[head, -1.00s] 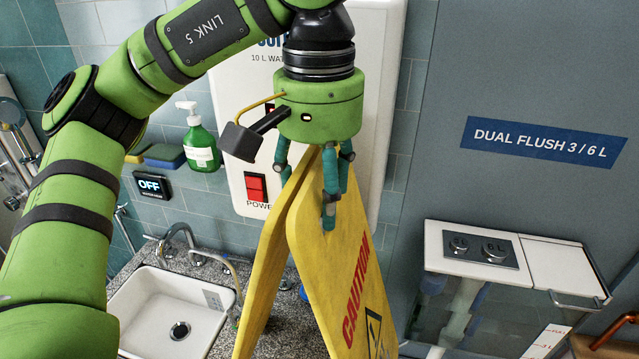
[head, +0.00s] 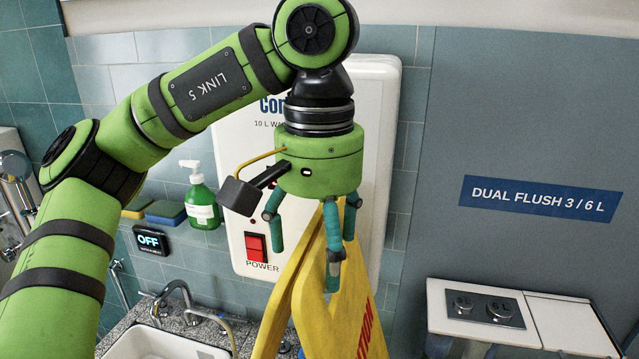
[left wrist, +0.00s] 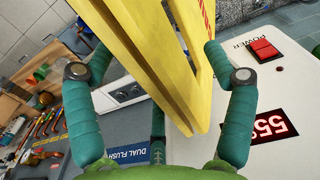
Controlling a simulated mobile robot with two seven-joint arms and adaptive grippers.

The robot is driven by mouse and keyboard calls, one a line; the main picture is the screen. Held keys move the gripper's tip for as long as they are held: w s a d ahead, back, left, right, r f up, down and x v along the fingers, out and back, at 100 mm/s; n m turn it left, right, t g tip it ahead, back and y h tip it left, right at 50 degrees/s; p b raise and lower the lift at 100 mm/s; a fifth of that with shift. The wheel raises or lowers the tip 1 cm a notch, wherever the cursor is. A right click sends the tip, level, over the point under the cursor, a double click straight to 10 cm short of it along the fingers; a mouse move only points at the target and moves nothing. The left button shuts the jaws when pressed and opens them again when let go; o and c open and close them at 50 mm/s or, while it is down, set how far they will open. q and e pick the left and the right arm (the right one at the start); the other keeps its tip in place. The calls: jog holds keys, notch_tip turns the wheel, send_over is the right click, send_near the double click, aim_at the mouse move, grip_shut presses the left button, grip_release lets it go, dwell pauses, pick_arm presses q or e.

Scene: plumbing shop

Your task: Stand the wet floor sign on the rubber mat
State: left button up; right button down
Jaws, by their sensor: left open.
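The yellow wet floor sign (head: 345,320) stands upright below my left gripper, its two panels spread in an A shape, with red CAUTION lettering partly showing. Its lower part is cut off by the frame. My left gripper (head: 308,252) is open, pointing down, with its fingers around the top of the sign. In the left wrist view, the sign (left wrist: 165,60) lies between the spread fingers (left wrist: 150,75). The rubber mat is not in view, so I cannot tell what the sign stands on. My right gripper is not in view.
Behind the gripper, a white water heater (head: 375,130) hangs on the wall. A sink (head: 165,345) and green soap bottle (head: 202,200) are at the left. A cistern with flush buttons (head: 487,309) is at the right. The left wrist view shows a tool bench (left wrist: 35,125).

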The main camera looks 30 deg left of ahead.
pick_arm(q)
notch_tip(320, 180, up, 10)
jog(key=shift+o, duration=0.6)
jog(key=shift+s+r, duration=0.1)
jog(key=shift+r, duration=0.25)
